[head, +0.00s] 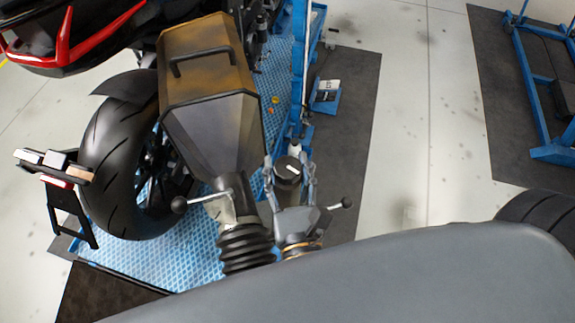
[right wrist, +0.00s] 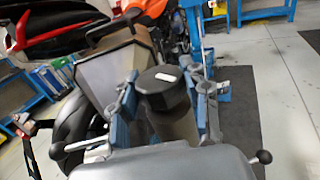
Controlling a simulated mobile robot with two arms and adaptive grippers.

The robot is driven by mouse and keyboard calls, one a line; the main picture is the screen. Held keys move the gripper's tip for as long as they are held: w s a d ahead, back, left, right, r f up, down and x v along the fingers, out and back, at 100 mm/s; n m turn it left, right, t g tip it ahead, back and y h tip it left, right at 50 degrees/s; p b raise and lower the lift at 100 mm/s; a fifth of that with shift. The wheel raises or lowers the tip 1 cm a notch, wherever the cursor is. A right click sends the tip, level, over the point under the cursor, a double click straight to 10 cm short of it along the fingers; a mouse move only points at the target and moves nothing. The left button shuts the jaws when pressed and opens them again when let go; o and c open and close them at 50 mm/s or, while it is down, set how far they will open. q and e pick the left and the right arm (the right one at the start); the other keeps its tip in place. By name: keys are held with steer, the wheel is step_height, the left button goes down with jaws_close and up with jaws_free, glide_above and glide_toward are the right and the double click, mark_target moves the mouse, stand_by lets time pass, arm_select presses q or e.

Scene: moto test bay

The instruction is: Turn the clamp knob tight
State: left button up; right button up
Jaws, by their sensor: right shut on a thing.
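The clamp knob (head: 290,167) is a dark round knob with a white mark on its top. It stands just right of the lower end of the grey funnel hood (head: 207,128). My right gripper (head: 288,160) is shut on the knob, one finger on each side of it. In the right wrist view the knob (right wrist: 166,88) sits between the blue finger pads, its white mark facing up. The gripper's palm and fingers hide the parts under the knob. My left gripper is not in view.
A motorcycle's rear tyre (head: 113,170) and number-plate bracket (head: 60,168) are to the left. A black ribbed hose (head: 246,248) hangs close by the gripper. A ball-ended lever (head: 181,204) sticks out left, another ball end (head: 346,203) right. A blue frame (head: 545,80) stands far right.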

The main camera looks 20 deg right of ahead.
steer(key=shift+f, duration=0.2)
steer(key=o, duration=1.2)
steer(key=shift+r, duration=0.1)
steer(key=shift+y, duration=0.3)
